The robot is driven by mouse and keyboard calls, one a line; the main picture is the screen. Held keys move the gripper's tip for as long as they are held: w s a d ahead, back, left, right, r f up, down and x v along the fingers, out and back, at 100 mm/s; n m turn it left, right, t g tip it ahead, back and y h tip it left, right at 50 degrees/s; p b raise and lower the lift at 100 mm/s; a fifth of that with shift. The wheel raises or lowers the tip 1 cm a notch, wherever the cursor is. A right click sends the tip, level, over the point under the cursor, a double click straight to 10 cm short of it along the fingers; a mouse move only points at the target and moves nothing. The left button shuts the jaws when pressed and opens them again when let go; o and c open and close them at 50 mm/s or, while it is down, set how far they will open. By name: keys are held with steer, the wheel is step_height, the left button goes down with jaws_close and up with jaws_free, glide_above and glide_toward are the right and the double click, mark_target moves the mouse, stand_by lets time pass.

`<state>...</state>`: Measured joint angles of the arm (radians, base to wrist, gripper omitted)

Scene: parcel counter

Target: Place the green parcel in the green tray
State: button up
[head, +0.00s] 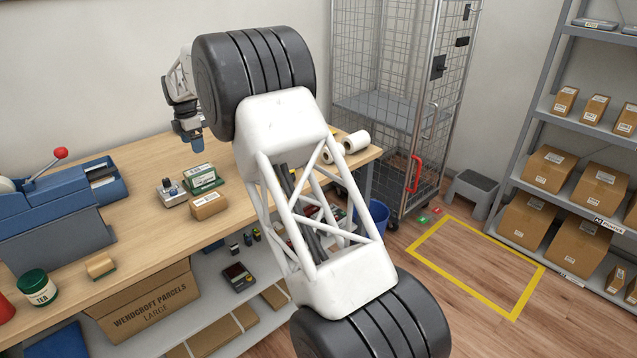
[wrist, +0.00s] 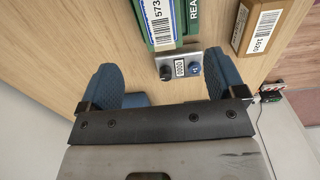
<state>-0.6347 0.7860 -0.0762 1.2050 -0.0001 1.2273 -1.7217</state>
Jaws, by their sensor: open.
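My gripper (head: 191,137) is over the table behind the parcels; its blue fingers stand wide apart and empty in the wrist view (wrist: 162,82). The green parcel (wrist: 158,22), with a white barcode label, lies beyond the fingertips at the top of the wrist view. In the head view the parcel (head: 199,172) shows within or against the green tray (head: 207,187). The tray's lettered side, reading "REA", shows in the wrist view (wrist: 194,14). I cannot tell whether the parcel rests fully on the tray floor. No finger touches it.
A small metal box with knobs (head: 171,192) stands beside the tray; it also shows just past the fingertips (wrist: 180,66). A brown parcel (head: 209,205) lies in front of the tray. A blue tape machine (head: 55,215) stands left.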

steer(key=s+d+r+m, duration=0.35)
steer(key=d+r, duration=0.25)
steer(key=d, duration=0.5)
steer(key=s+d+r+m+t, duration=0.1)
steer(key=s+d+r+m, duration=0.3)
steer(key=d, duration=0.7)
steer(key=s+d+r+m, duration=0.35)
steer(key=d+r, duration=0.35)
steer(key=d, duration=0.4)
steer(key=s+d+r+m, duration=0.2)
steer(key=s+d+r, duration=0.1)
steer(key=s+d, duration=0.65)
steer(key=s+d+f+m+t, duration=0.15)
steer(key=s+d+m, duration=0.65)
steer(key=s+d, duration=0.95)
steer(key=s+d+f+m, duration=0.2)
steer(key=s+f+m, duration=0.1)
steer(key=s, duration=0.7)
steer(key=s+d+f+m, duration=0.3)
steer(key=s+f, duration=0.3)
steer(key=s, duration=0.5)
steer(key=shift+d, duration=0.3)
